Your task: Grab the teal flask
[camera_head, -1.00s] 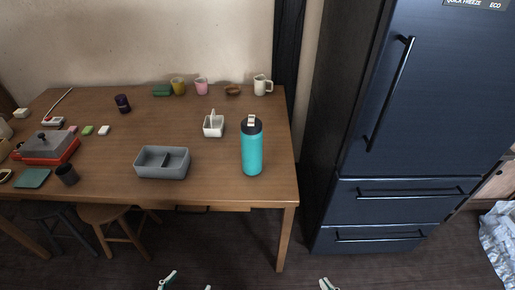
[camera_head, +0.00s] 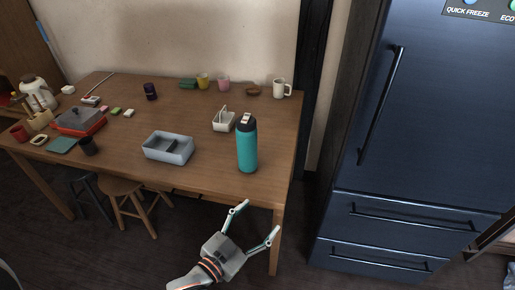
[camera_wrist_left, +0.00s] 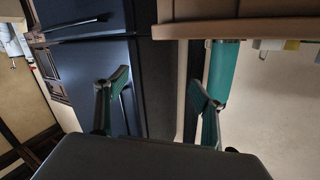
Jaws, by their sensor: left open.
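The teal flask (camera_head: 247,148) stands upright near the right front corner of the wooden table, with a black lid and a pale top piece. My left gripper (camera_head: 257,222) is open and empty, in front of the table's front edge and below the flask in the head view. In the left wrist view the gripper's two fingers (camera_wrist_left: 160,95) are spread, and part of the teal flask (camera_wrist_left: 222,72) shows beyond the right finger, partly hidden by the table edge. My right gripper is not in view.
A grey divided box (camera_head: 168,150) and a white handled caddy (camera_head: 223,122) stand left of the flask. A white mug (camera_head: 281,89) is behind it. The dark fridge (camera_head: 425,130) rises to the right. Stools (camera_head: 125,190) sit under the table's left part.

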